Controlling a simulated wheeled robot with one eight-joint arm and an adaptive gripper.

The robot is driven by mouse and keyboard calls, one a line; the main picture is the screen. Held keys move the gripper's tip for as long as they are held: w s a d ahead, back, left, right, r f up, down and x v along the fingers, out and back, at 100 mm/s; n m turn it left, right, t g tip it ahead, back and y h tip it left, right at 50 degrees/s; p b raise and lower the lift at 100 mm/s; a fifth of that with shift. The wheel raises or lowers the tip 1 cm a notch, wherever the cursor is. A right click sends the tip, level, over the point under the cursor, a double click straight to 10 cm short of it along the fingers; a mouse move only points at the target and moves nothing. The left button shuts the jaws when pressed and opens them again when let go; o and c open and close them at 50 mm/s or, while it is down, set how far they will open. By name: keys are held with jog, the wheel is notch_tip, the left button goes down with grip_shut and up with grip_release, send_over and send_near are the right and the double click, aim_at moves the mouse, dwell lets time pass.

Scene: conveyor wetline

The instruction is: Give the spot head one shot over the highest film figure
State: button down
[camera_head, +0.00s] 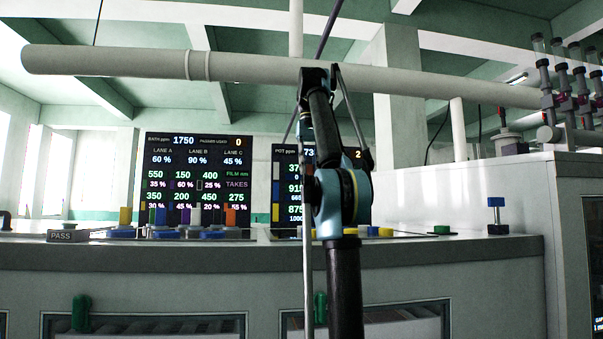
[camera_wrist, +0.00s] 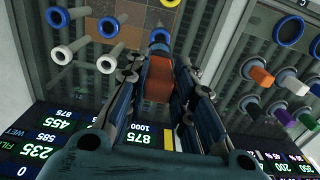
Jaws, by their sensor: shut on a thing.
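My gripper (camera_wrist: 172,70) is shut on an orange-brown block (camera_wrist: 158,80), seen between its dark fingers in the wrist view. In the head view my arm rises in front of the boards and the gripper's jaws cannot be made out. The left board (camera_head: 195,175) shows figures beside "FILM nm": 550, 150, 400 above and 350, 200, 450, 275 below. 550 is the highest of these, at upper left. The right board (camera_head: 287,200) is partly hidden by my arm. I cannot tell which thing is the spot head.
The counter (camera_head: 150,257) bears several coloured blocks, with an orange one (camera_head: 231,215) at the left group's end. A "PASS" plate (camera_head: 68,236) stands at left. A blue-topped post (camera_head: 496,215) stands at right.

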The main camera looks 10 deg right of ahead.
jog(key=shift+w+d, duration=0.1)
jog(key=shift+w, duration=0.2)
jog(key=shift+f, duration=0.25)
jog(key=shift+a+f, duration=0.2)
jog(key=shift+f, duration=2.75)
jog(key=shift+s, duration=0.15)
jog(key=shift+f, duration=1.3)
jog(key=shift+r, duration=0.15)
